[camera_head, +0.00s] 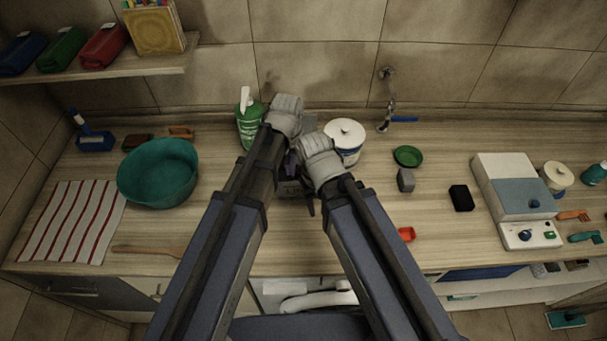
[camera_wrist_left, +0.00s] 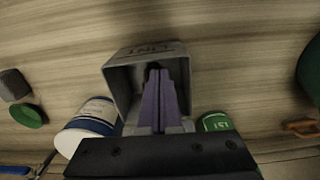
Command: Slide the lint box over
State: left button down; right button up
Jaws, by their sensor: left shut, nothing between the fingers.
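The lint box (camera_wrist_left: 118,88) is a grey, open-topped box with LINT lettered on its rim side, seen in the left wrist view. My left gripper (camera_wrist_left: 158,74) is shut and empty, and its purple fingers reach into the box's opening in that view. I cannot tell whether they touch its walls. In the head view, my two arms cross over this part of the counter and hide most of the box and the fingers. My right arm's grey joint shows beside the left arm, but its jaws cannot be made out.
A green bottle (camera_head: 248,125) and a white lidded tub (camera_head: 345,135) stand close by at the back. A teal bowl (camera_head: 158,172) is to the left. A green dish (camera_head: 408,156), grey block (camera_head: 406,180) and black block (camera_head: 461,197) lie to the right.

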aim_at(292, 187)
pick_arm(q)
notch_tip(292, 187, down, 10)
jog(key=b, duration=1)
jog(key=shift+w+d, duration=0.1)
pick_arm(e)
notch_tip(292, 187, down, 10)
jog(key=shift+w, duration=0.1)
